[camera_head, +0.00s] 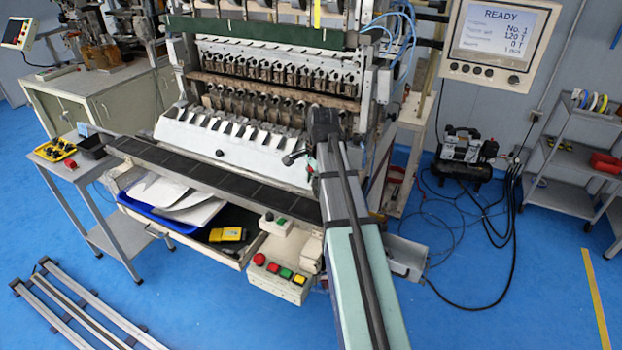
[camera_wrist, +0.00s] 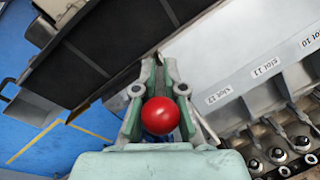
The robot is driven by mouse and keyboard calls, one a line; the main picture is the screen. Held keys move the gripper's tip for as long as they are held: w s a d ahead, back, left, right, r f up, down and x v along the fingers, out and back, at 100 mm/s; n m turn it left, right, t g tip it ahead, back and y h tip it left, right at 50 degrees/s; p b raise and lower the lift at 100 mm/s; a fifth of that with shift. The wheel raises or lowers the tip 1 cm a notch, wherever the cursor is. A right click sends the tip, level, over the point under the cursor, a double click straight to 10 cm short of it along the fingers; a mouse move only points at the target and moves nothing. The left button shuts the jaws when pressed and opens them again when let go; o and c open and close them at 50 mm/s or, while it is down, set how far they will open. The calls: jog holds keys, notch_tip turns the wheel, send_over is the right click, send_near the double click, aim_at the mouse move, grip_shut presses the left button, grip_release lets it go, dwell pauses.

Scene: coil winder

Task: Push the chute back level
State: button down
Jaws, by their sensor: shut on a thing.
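The white sloped panel (camera_head: 225,139) along the front of the winder looks like the chute. It tilts down toward the dark tray in front. In the wrist view its pale surface (camera_wrist: 225,60) carries labels for slots 10, 11 and 12. My gripper (camera_wrist: 158,80) is at the panel's right end, over the seam with the dark tray. Its fingers are shut on a red ball (camera_wrist: 160,115), which sits between them. What the ball is fixed to is hidden. In the head view my arm covers the fingers and the ball.
A long dark segmented tray (camera_head: 215,183) runs along the machine front, below the panel. A black lever (camera_head: 293,158) sticks out near the panel's right end. A button box (camera_head: 279,278) stands below, near my arm. The spindle row (camera_head: 270,100) is close behind the panel.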

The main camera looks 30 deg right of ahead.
jog(key=shift+w+d+r, duration=0.1)
jog(key=shift+w+d, duration=0.55)
jog(key=shift+d, duration=0.25)
jog(key=shift+w+d+r, duration=0.1)
jog(key=shift+w+d, duration=0.55)
jog(key=shift+d, duration=0.2)
jog(key=shift+f, duration=0.1)
jog(key=shift+a+f, duration=0.1)
jog(key=c, duration=1.3)
grip_release()
jog(key=shift+f, duration=0.1)
jog(key=shift+o, duration=0.2)
jog(key=shift+w, duration=0.2)
jog(key=shift+s, duration=0.15)
